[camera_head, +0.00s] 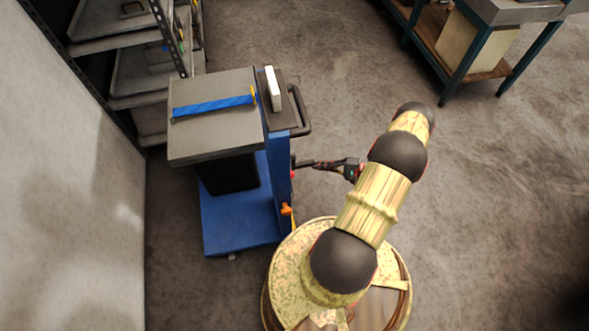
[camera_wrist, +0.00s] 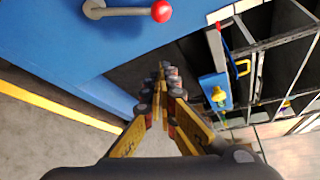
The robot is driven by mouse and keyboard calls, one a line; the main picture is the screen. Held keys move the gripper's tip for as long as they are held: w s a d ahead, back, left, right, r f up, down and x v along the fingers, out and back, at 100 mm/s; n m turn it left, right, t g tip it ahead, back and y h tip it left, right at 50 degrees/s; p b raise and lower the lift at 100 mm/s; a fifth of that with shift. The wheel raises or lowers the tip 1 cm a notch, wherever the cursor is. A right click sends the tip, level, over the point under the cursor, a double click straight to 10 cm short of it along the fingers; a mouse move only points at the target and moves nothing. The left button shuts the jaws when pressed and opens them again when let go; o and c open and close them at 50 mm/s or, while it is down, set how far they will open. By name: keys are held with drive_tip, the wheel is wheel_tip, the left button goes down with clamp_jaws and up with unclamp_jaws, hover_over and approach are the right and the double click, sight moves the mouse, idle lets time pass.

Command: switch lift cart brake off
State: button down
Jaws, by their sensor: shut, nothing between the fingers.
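The lift cart has a grey top plate (camera_head: 210,135) over a blue base (camera_head: 225,215), with a blue upright (camera_head: 279,170) on its right side. An orange piece (camera_head: 287,211) sits low on that side; I cannot tell whether it is the brake. In the wrist view, a grey lever with a red ball knob (camera_wrist: 160,11) lies roughly level across a blue panel (camera_wrist: 110,45). My gripper (camera_head: 299,164) is just right of the upright, pointing at it. In the wrist view my gripper (camera_wrist: 164,72) is shut and empty, below the knob and apart from it.
A blue strip (camera_head: 212,106) lies on the top plate, and a white block (camera_head: 273,88) stands beside it. A dark push handle (camera_head: 301,115) sticks out right. A shelf rack (camera_head: 115,40) and pale wall (camera_head: 70,180) are left, a workbench (camera_head: 470,40) upper right. Floor between is clear.

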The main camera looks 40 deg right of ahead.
idle(0.3)
drive_tip(key=w+a+b, duration=0.3)
drive_tip(key=w+a, duration=0.2)
drive_tip(key=a, duration=0.2)
drive_tip(key=shift+w+a+f, duration=0.2)
drive_tip(key=shift+w+a, duration=0.1)
drive_tip(key=shift+a, duration=0.05)
drive_tip(key=shift+s+a+r, duration=0.1)
drive_tip(key=shift+a+r, duration=0.05)
idle(0.4)
drive_tip(key=shift+s+r, duration=0.15)
